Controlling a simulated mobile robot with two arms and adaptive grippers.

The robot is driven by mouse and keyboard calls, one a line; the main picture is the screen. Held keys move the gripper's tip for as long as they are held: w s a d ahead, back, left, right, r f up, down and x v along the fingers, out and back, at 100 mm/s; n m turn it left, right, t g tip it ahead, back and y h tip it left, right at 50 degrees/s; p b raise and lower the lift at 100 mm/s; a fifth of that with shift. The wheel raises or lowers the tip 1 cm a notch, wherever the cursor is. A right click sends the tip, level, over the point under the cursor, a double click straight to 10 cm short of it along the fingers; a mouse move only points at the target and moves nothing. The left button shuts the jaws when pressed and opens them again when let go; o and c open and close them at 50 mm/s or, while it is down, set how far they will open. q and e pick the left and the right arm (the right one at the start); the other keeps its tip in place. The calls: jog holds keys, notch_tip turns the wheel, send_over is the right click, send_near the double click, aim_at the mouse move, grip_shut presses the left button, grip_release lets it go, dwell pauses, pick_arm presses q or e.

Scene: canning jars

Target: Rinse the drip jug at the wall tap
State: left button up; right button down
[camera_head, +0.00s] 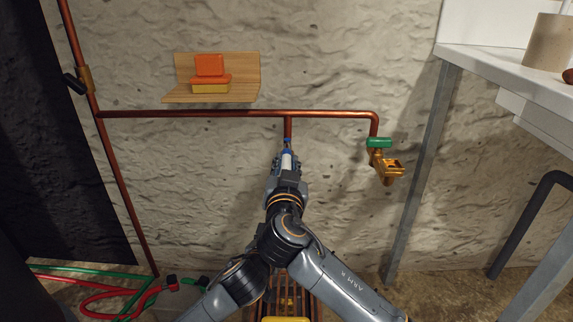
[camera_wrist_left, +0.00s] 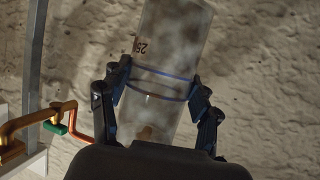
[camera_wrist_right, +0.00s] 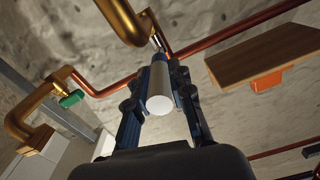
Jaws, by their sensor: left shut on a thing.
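The clear jug (camera_wrist_left: 165,50), with dark marks and a blue band, shows in the left wrist view. My left gripper (camera_wrist_left: 155,92) is shut around it, a finger on each side. The head view does not clearly show this jug or gripper. My right gripper (camera_head: 287,160) is up by the wall, below a short copper branch pipe. A white round-ended cylinder (camera_wrist_right: 160,104) lies between its fingers; whether they press on it is unclear. A brass tap (camera_head: 386,166) with a green handle (camera_head: 380,142) is on the wall to the right.
A copper pipe (camera_head: 220,113) runs along the wall. A small wooden shelf (camera_head: 247,76) holds an orange and yellow item (camera_head: 210,74). A white bench (camera_head: 500,65) on grey legs stands at the right. Red and green hoses (camera_head: 95,292) lie at lower left.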

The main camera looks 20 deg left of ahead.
jog(key=shift+w+d+f+n+y, duration=0.1)
jog(key=shift+w+d+n+y, duration=0.05)
jog(key=shift+d+n+y, duration=0.4)
jog(key=shift+w+d+n+g+y, duration=0.15)
jog(key=shift+d+n+g+y, duration=0.2)
jog(key=shift+y, duration=0.25)
jog(key=shift+w+d+n+g+y, duration=0.1)
jog(key=shift+n+g+y, duration=0.1)
jog(key=shift+g+y, duration=0.3)
jog(key=c, duration=1.2)
grip_release()
jog(key=v, duration=1.2)
